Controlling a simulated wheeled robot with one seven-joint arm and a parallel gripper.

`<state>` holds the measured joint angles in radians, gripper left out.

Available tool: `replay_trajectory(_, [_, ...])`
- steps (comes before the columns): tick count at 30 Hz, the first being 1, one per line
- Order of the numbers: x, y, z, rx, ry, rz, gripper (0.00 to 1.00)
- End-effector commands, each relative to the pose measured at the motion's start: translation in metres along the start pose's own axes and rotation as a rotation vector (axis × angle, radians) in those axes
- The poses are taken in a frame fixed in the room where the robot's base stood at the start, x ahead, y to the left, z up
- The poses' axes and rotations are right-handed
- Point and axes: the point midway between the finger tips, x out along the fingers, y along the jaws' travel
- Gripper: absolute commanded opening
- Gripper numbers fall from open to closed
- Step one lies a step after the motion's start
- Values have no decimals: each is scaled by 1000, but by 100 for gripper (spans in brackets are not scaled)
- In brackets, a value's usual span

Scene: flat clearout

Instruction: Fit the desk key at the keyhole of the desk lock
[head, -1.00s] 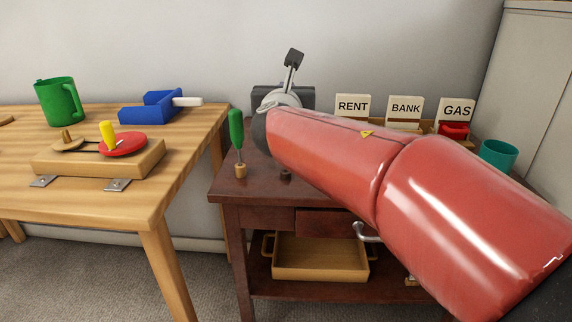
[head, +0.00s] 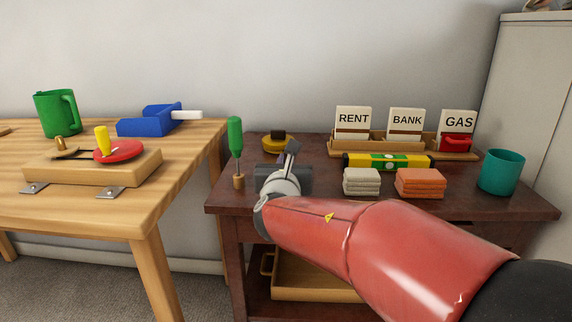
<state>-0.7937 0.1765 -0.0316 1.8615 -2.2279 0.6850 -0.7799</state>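My gripper (head: 291,148) is over the left part of the dark wooden desk (head: 330,205), at the end of my red arm. I see it from behind, and its wrist and dark body hide most of the fingers, so I cannot tell whether it is open or shut. I cannot make out the desk key. The desk lock and its keyhole are not visible either; my arm covers much of the desk's front and part of its top.
A green-handled tool (head: 235,140) stands upright left of my gripper; a yellow round object (head: 277,144) lies behind it. Grey cloths (head: 361,182), orange cloths (head: 420,182), a level (head: 388,161), a labelled rack (head: 463,153) and a teal cup (head: 501,172) are to the right. A tray (head: 300,283) sits below.

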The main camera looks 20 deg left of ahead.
Motion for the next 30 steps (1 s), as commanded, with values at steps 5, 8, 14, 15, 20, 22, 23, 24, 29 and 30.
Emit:
replay_trajectory(5, [0,-1,1,0,-1,-2,21])
replay_trajectory(8, [0,-1,1,0,-1,-2,28])
replay_trajectory(14, [0,-1,1,0,-1,-2,28])
replay_trajectory(15, [0,-1,0,-1,-1,-2,28])
replay_trajectory(20, [-12,-1,-2,0,-2,-1,28])
replay_trajectory(22, [-25,-1,-2,1,-2,-1,28])
replay_trajectory(23, [-30,-1,-2,2,-2,-2,28])
replay_trajectory(24, [-38,-1,0,1,-3,-1,28])
replay_trajectory(29, [-63,-1,2,1,-3,-1,28])
replay_trajectory(30, [-67,-1,2,0,-1,-2,28])
